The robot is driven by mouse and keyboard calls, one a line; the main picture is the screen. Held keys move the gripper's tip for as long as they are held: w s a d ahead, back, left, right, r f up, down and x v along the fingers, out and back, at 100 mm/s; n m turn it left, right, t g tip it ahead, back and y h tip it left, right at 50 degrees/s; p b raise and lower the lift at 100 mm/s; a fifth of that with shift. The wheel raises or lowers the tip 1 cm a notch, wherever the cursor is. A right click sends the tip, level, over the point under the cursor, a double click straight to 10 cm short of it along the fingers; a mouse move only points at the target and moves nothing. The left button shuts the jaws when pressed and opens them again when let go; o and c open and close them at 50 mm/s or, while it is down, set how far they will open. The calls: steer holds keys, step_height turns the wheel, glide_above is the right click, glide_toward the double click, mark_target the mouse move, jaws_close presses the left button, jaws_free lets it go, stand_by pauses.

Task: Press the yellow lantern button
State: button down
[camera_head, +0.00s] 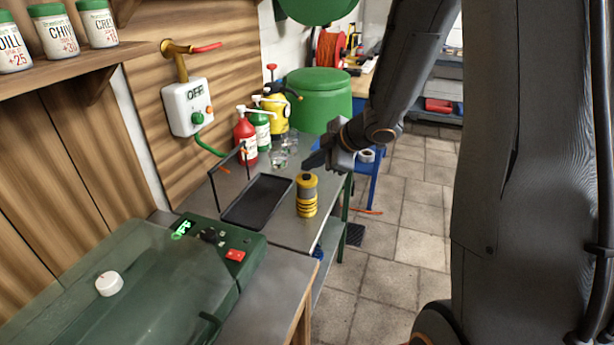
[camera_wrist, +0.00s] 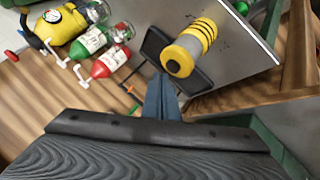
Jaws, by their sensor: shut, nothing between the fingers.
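The lantern (camera_head: 307,206) is a short upright cylinder with a yellow ringed base, a grey middle and a yellow top. It stands on the metal bench near its right edge. My gripper (camera_head: 309,168) is shut and empty, just above the lantern's top in the head view. In the wrist view my gripper (camera_wrist: 162,82) points up toward the lantern, with its tips close beside the top. I cannot tell whether they touch.
A black tray (camera_head: 256,203) lies left of the lantern. A red bottle (camera_head: 244,139), a green-and-white bottle (camera_head: 261,130) and a yellow sprayer (camera_head: 275,112) stand behind. A green machine (camera_head: 160,270) is at the front left. Open floor (camera_head: 385,240) lies right of the bench.

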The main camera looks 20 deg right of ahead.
mark_target(310, 179)
steer(key=shift+f, duration=0.15)
stand_by(0.7)
steer(key=shift+f, duration=0.3)
steer(key=shift+f+b, duration=0.3)
steer(key=shift+f, duration=0.15)
stand_by(0.7)
steer(key=shift+r, duration=0.15)
steer(key=shift+r+p, duration=0.75)
steer(key=shift+p, duration=0.4)
step_height(310, 179, up, 5)
steer(key=p, duration=0.5)
steer(key=shift+p, duration=0.4)
